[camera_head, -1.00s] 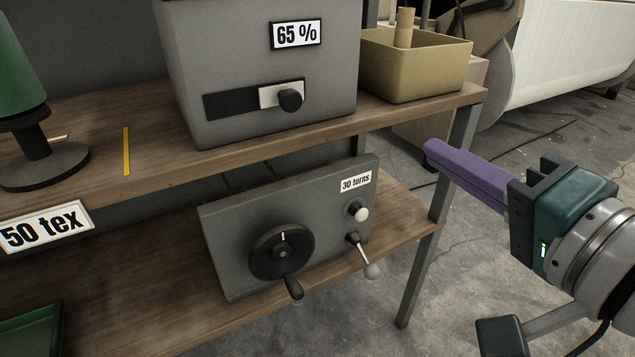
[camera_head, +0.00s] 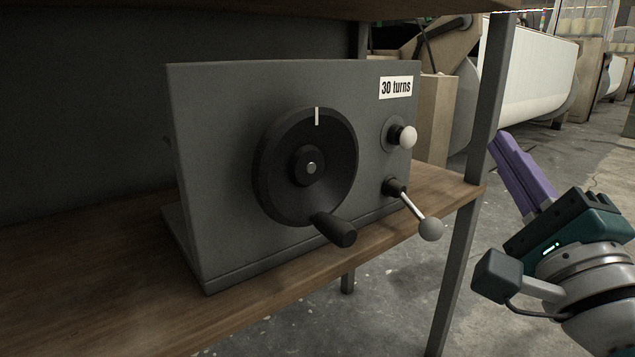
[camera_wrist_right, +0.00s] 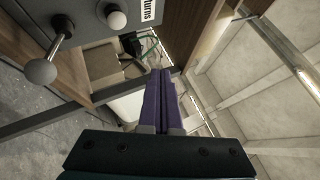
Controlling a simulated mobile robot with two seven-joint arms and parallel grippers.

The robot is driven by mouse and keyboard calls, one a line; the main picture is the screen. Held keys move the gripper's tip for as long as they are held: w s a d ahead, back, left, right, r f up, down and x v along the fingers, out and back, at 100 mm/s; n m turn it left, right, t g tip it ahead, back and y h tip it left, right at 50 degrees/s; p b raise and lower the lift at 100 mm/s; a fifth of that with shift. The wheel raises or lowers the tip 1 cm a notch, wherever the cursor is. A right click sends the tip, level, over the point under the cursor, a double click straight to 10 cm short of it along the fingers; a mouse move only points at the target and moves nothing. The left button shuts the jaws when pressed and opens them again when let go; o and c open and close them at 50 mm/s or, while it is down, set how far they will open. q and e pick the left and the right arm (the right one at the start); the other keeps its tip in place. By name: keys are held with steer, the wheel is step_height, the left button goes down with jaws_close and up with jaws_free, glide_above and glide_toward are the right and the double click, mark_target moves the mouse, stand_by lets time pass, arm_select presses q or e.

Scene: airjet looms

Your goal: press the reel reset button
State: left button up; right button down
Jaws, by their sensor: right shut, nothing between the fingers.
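The reel is a grey panel box (camera_head: 225,130) labelled "30 turns" on the lower wooden shelf. A white round button (camera_head: 404,136) sticks out at its upper right, under the label. Below it is a lever with a grey ball knob (camera_head: 431,229). A black crank wheel (camera_head: 285,165) with a handle is at the middle of the panel. My right gripper (camera_head: 503,140) has purple fingers, shut and empty, to the right of the panel beyond the shelf post, apart from the button. The right wrist view shows the button (camera_wrist_right: 115,17), the knob (camera_wrist_right: 40,72) and the shut fingers (camera_wrist_right: 160,95). My left gripper is out of view.
A metal shelf post (camera_head: 478,150) stands between the panel and my right gripper. The upper shelf (camera_head: 300,8) is above the panel. Open concrete floor (camera_head: 400,290) lies in front and to the right. A large white roll (camera_head: 525,75) is behind.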

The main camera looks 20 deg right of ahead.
mark_target(409, 138)
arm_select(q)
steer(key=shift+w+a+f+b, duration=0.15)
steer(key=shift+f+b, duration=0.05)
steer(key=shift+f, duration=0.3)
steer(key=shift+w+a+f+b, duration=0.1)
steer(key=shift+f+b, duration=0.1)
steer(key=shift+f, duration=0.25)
arm_select(e)
steer(key=shift+d+f+m+h, duration=0.25)
steer(key=shift+f+m+h, duration=0.25)
steer(key=shift+f+h, duration=0.3)
steer(key=w+a+b, duration=0.1)
steer(key=w, duration=0.1)
steer(key=w+a, duration=0.1)
steer(key=w, duration=0.1)
steer(key=w+a+b, duration=0.1)
steer(key=w, duration=0.2)
steer(key=shift+w+f+b, duration=0.1)
steer(key=shift+f+b, duration=0.05)
steer(key=shift+b, duration=0.2)
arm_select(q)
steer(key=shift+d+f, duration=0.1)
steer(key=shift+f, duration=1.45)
arm_select(e)
steer(key=shift+w+a, duration=0.15)
steer(key=shift+w, duration=0.35)
